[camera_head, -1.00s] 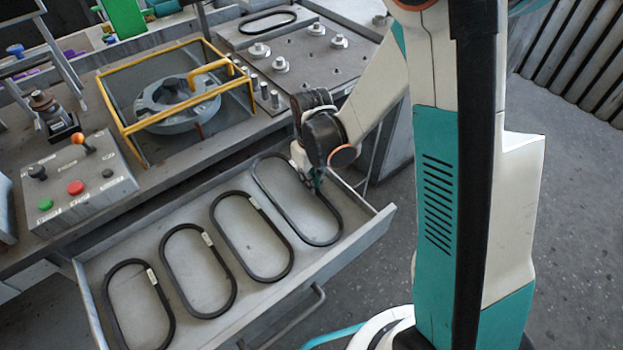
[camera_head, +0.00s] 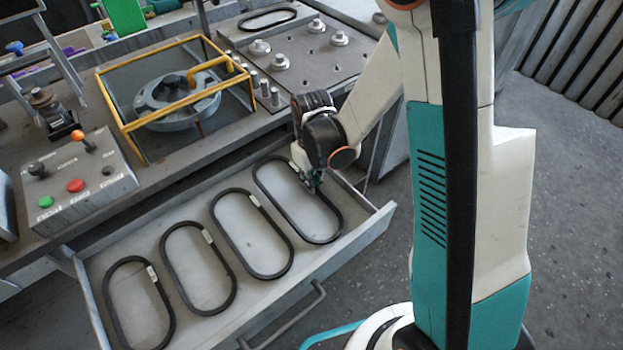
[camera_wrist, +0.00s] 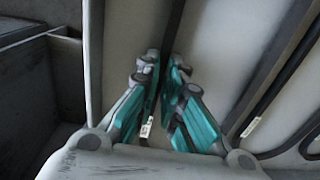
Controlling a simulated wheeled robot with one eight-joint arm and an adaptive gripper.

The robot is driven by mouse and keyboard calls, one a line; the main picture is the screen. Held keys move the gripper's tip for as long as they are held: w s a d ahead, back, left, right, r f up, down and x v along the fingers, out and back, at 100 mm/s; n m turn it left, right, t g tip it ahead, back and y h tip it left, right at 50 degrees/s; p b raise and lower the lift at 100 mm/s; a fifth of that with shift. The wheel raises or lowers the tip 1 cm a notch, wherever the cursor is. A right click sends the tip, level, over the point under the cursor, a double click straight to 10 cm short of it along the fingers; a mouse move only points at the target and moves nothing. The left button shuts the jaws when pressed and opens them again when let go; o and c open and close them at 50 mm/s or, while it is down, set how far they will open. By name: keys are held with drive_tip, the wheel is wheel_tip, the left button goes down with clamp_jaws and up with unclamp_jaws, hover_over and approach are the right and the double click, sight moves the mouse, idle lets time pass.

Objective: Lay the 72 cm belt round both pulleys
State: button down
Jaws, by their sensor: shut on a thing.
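Four belts like dark oval loops with pale tags lie side by side in the open drawer; the tags are too small to read. My gripper (camera_head: 314,183) is down in the drawer, shut on the right side of the rightmost belt (camera_head: 268,203). The wrist view shows my gripper's teal fingers (camera_wrist: 166,75) closed around this belt's dark strand (camera_wrist: 174,28), with a pale tag (camera_wrist: 146,129) beside the fingers. The belt still lies flat or nearly so. Several round metal pieces (camera_head: 316,26) stand on the plate at the back; I cannot tell which are pulleys.
The drawer (camera_head: 375,222) has raised walls; its right wall is close to my gripper. A yellow frame (camera_head: 140,127) stands over a round grey housing (camera_head: 180,118) behind it. A control box (camera_head: 110,185) is at left. Another dark loop (camera_head: 268,20) lies on the back plate.

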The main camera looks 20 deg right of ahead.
drive_tip(key=c, duration=1.7)
unclamp_jaws()
drive_tip(key=shift+o, duration=0.2)
drive_tip(key=shift+r, duration=0.1)
drive_tip(key=shift+r+p, duration=2.5)
drive_tip(key=shift+r, duration=1.15)
